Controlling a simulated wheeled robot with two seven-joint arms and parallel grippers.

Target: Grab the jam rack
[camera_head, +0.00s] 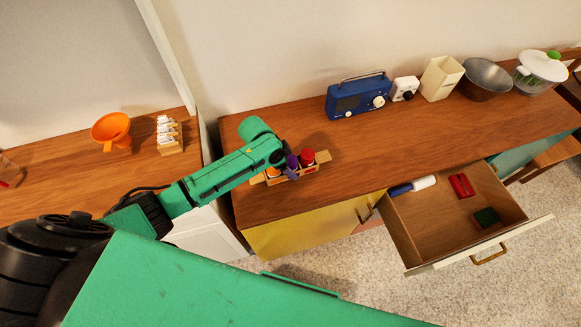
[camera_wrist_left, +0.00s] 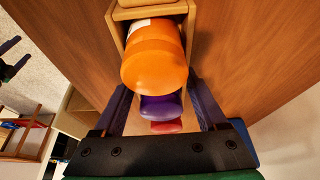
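The jam rack (camera_head: 314,166) is a small wooden holder with an orange, a purple and a red-lidded jar. It stands near the left end of the brown counter. My left gripper (camera_head: 290,166) is over the rack and hides part of it. In the left wrist view, the rack (camera_wrist_left: 148,12) shows its orange jar nearest, with purple and red lids beyond. The fingers of my left gripper (camera_wrist_left: 158,92) are spread wide, one on each side of the rack; whether they touch it is unclear. My right gripper is not in view.
A blue radio (camera_head: 358,96), white timer (camera_head: 405,89), cream canister (camera_head: 441,77), metal bowl (camera_head: 486,78) and lidded pot (camera_head: 540,70) line the counter's back. An open drawer (camera_head: 440,225) juts out in front. An orange funnel (camera_head: 112,130) and white-jar rack (camera_head: 170,137) stand left.

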